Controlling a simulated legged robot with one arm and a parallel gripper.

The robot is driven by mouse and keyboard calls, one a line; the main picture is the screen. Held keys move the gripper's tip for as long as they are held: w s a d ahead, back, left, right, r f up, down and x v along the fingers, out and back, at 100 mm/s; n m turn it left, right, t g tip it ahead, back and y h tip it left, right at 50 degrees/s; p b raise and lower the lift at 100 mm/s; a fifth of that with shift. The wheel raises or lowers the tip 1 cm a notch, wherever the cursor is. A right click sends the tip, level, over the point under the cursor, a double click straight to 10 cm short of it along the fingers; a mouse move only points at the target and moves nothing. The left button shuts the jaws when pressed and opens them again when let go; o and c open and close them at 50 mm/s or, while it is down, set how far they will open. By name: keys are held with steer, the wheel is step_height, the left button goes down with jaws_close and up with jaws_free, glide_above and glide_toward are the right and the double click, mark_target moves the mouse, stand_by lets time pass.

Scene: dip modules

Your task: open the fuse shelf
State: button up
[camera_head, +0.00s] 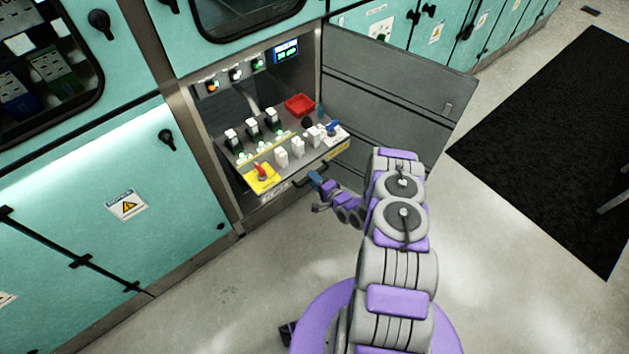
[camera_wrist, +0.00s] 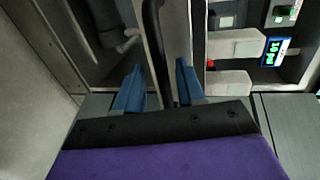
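The fuse shelf (camera_head: 318,161) is in the open cabinet bay in the head view, with switches and white fuse modules (camera_head: 297,148) on top. A dark handle (camera_head: 308,181) is on its front edge. My gripper (camera_head: 317,180) is at this handle, low in front of the shelf. In the wrist view the handle (camera_wrist: 154,40) runs as a black bar between the two blue fingertips of my gripper (camera_wrist: 158,86). The fingers are apart, with a visible gap on each side of the bar. The lower end of the bar is hidden behind the gripper body.
The grey cabinet door (camera_head: 395,95) stands open to the right of the bay. A red tray (camera_head: 299,104) and a yellow plate with a red knob (camera_head: 262,176) are on the shelf. A lit display (camera_head: 286,51) is above. Floor in front is clear; a black mat (camera_head: 560,140) lies right.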

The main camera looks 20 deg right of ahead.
steer(key=shift+s+d, duration=0.1)
steer(key=p+v, duration=0.3)
steer(key=v, duration=1.4)
